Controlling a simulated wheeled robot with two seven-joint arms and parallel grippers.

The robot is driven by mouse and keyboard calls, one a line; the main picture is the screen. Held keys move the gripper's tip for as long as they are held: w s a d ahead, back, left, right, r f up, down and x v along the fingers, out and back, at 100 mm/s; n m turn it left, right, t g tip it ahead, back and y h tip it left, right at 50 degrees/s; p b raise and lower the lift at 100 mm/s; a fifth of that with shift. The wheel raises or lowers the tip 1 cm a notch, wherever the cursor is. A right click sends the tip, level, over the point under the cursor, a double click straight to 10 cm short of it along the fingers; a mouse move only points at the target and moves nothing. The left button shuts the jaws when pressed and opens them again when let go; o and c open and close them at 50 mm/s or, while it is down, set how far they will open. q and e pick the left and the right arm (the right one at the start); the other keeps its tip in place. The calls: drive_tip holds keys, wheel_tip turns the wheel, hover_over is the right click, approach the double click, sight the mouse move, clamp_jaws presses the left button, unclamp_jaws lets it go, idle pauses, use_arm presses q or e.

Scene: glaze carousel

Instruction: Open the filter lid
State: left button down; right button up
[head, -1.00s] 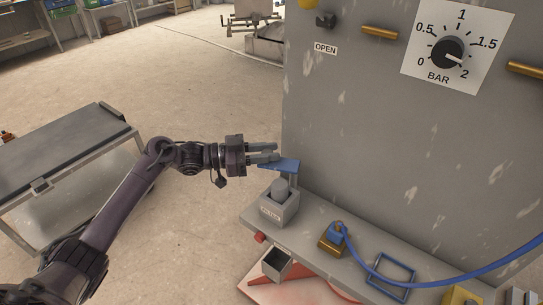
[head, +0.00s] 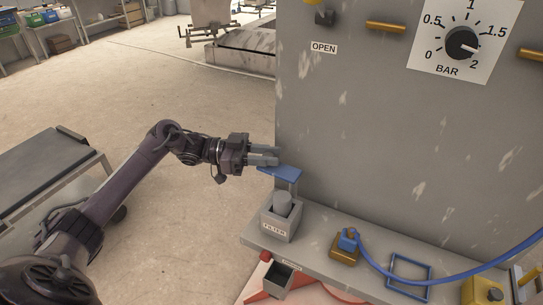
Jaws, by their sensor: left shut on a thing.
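The grey filter housing (head: 281,224), labelled FILTER, stands at the left end of the grey shelf, with a grey cylinder (head: 282,203) showing in its open top. A blue flat lid (head: 282,174) is above and behind the housing, clear of its top, with a grey upright piece under it. My left gripper (head: 277,156) comes in from the left at the lid's far left edge, its fingers closed on the lid. The exact contact is small and partly hidden. My right gripper is out of view.
A grey panel (head: 370,140) with a dial (head: 462,42) rises right behind the shelf (head: 315,245). A blue hose (head: 440,282) runs from a brass block (head: 344,250) past a blue frame (head: 409,276). A small open bin (head: 278,281) is below. A cart (head: 42,170) stands left.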

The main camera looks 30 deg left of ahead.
use_arm(q)
drive_tip(key=shift+r, duration=0.1)
drive_tip(key=c, duration=1.2)
unclamp_jaws()
drive_tip(key=shift+o, duration=0.2)
drive_tip(key=b+v, duration=0.2)
drive_tip(key=v, duration=0.5)
drive_tip(key=shift+a, duration=0.35)
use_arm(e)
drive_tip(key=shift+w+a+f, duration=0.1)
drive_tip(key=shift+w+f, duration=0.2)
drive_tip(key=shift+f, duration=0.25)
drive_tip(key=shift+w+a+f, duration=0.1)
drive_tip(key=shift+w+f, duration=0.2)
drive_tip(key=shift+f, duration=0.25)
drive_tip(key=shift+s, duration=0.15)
